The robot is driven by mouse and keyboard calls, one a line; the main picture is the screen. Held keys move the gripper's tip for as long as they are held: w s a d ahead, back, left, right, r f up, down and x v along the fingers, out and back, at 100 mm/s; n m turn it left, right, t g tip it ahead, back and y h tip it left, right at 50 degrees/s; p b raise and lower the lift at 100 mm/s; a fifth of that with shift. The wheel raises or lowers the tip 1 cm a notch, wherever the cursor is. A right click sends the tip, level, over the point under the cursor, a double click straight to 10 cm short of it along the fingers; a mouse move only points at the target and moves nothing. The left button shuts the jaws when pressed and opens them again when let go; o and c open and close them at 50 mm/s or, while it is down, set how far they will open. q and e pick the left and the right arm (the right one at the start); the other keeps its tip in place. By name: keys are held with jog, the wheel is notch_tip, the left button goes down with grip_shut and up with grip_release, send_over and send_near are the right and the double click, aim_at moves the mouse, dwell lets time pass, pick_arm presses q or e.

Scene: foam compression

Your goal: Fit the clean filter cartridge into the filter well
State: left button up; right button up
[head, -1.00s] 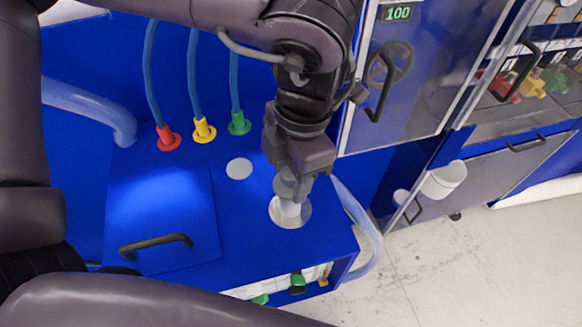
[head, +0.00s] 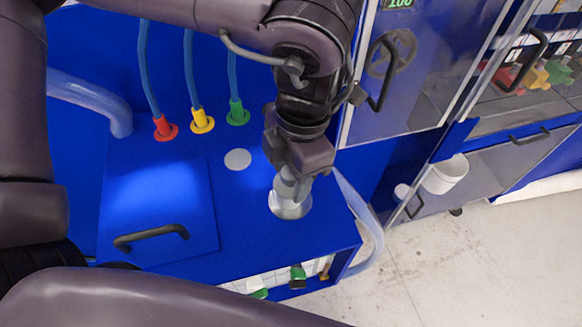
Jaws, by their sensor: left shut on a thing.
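My left gripper (head: 291,190) points down over the round filter well (head: 304,212) in the blue worktop. It is shut on the pale filter cartridge (head: 287,207), of which only a little shows below the fingers. The cartridge is at the well opening and looks mostly down inside it; how deep it sits is hidden by the gripper and the angle. My right gripper is not in view.
A pale disc (head: 238,159) lies flush in the worktop. Red (head: 165,128), yellow (head: 202,122) and green (head: 237,113) hose fittings stand behind it. A lid with a black handle (head: 151,237) is at left. A clear hose (head: 366,225) curves past the right edge.

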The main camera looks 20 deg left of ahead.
aim_at(291, 190)
pick_arm(q)
jog(key=shift+f+b, duration=1.65)
jog(key=shift+f, duration=0.9)
jog(key=o, duration=1.4)
jog(key=shift+r, duration=0.1)
jog(key=shift+w+d+r, duration=0.1)
jog(key=shift+r, duration=1.15)
jog(key=shift+w+d+r, duration=0.1)
jog(key=shift+w+r, duration=0.05)
jog(key=shift+r, duration=1.15)
jog(key=shift+w+d+r, duration=0.1)
jog(key=shift+r, duration=1.15)
jog(key=shift+s+d, duration=0.1)
